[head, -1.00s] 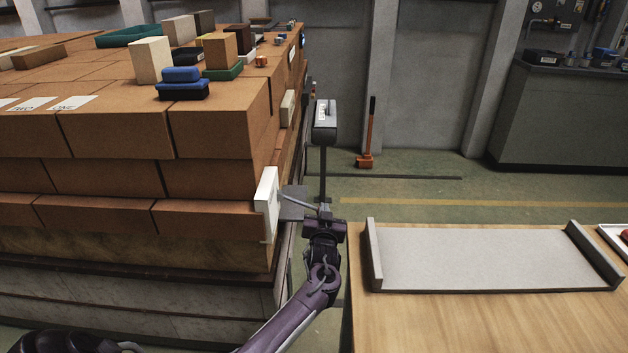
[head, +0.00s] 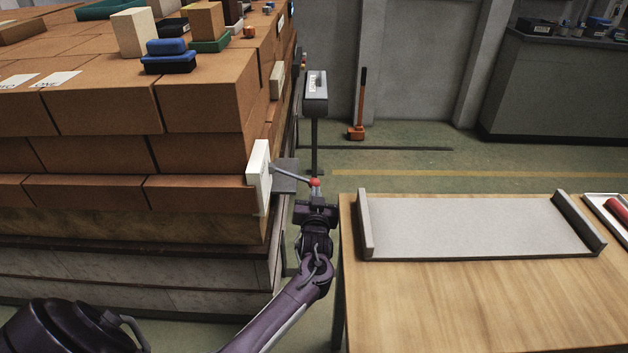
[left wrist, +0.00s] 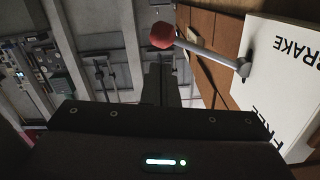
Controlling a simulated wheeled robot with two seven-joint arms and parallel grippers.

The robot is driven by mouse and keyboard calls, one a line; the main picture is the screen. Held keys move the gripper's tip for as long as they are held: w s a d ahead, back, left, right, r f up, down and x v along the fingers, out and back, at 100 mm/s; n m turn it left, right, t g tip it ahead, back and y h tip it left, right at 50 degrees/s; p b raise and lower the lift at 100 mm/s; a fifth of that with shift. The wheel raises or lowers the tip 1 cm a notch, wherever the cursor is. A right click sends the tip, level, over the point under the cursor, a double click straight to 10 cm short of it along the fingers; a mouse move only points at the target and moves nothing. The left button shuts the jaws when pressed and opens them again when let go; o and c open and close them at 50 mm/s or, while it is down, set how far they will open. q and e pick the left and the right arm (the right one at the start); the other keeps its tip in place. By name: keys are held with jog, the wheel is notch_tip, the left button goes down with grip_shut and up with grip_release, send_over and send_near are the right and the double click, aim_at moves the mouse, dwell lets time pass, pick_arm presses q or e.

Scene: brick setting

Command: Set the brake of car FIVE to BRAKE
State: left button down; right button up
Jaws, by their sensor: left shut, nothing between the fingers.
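The brake lever has a grey rod (head: 291,173) and a red knob (head: 315,182). It sticks out from a white plate (head: 259,178) on the side of the brick-loaded car. In the left wrist view the plate (left wrist: 280,75) reads BRAKE and FREE, and the red knob (left wrist: 162,35) is left of the lever's pivot. My left gripper (head: 317,197) is shut and empty, just below the knob in the head view. Its narrow fingers (left wrist: 160,80) show below the knob in the wrist view; contact cannot be told. No FIVE label is legible. My right gripper is out of view.
Stacked brown bricks (head: 155,155) fill the left side. A grey box on a post (head: 316,95) stands behind the lever. A wooden table (head: 450,300) with a grey tray (head: 470,225) is close on the right. An orange-handled tool (head: 361,105) leans at the wall.

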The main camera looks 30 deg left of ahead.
pick_arm(q)
jog(key=v, duration=0.2)
jog(key=shift+s+d+r, duration=0.15)
jog(key=shift+s+d, duration=0.05)
jog(key=shift+s, duration=0.1)
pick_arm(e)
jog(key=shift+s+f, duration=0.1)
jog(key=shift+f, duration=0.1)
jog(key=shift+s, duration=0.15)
